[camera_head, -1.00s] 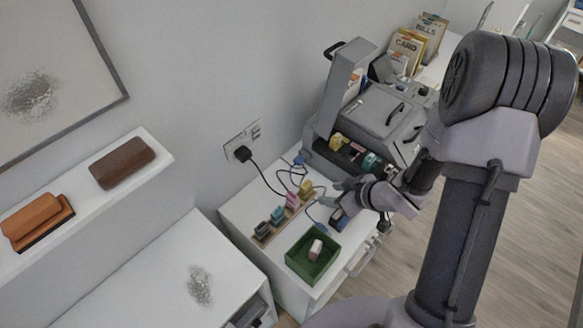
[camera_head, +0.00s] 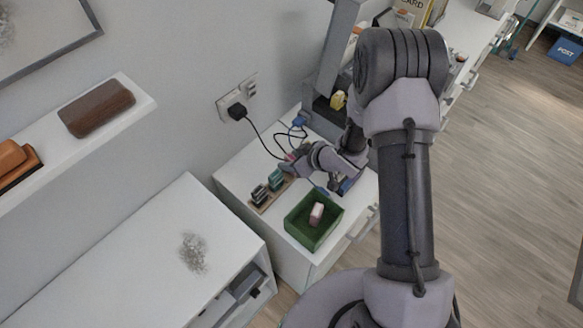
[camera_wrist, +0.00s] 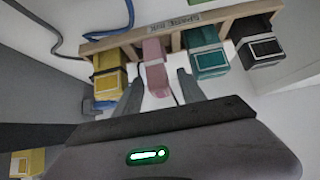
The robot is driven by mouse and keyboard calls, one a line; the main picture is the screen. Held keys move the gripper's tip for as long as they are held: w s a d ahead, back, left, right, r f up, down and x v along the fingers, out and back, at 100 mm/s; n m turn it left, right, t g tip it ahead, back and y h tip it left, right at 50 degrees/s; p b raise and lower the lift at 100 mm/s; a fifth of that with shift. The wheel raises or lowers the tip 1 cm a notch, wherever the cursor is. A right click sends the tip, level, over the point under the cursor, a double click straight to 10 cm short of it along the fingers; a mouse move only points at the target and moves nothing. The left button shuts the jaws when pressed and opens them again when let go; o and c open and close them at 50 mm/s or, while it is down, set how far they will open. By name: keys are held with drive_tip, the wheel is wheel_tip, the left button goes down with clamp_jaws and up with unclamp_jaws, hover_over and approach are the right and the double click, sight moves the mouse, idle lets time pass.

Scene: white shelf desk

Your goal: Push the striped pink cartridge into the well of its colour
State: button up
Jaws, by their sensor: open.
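A pink cartridge (camera_wrist: 155,62) stands in the wooden rack (camera_wrist: 180,29) in the wrist view, between a yellow cartridge (camera_wrist: 109,74) and a teal cartridge (camera_wrist: 207,54). I cannot make out stripes on it. My gripper (camera_wrist: 160,88) is open, its fingers either side of the pink cartridge's lower end; I cannot tell whether they touch it. In the head view my gripper (camera_head: 292,163) is at the rack and hides most of the pink cartridge. The printer's wells are mostly hidden behind my arm; a yellow cartridge (camera_head: 338,100) shows there.
A black cartridge (camera_wrist: 260,50) stands at the rack's end. A green bin (camera_head: 314,222) holding a pale pink block (camera_head: 317,213) is in front of the rack. Loose cables (camera_head: 285,140) and a wall plug (camera_head: 237,112) are behind. The white desk at left (camera_head: 130,250) is mostly clear.

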drive_tip(key=shift+r, duration=0.15)
drive_tip(key=shift+c, duration=0.5)
clamp_jaws()
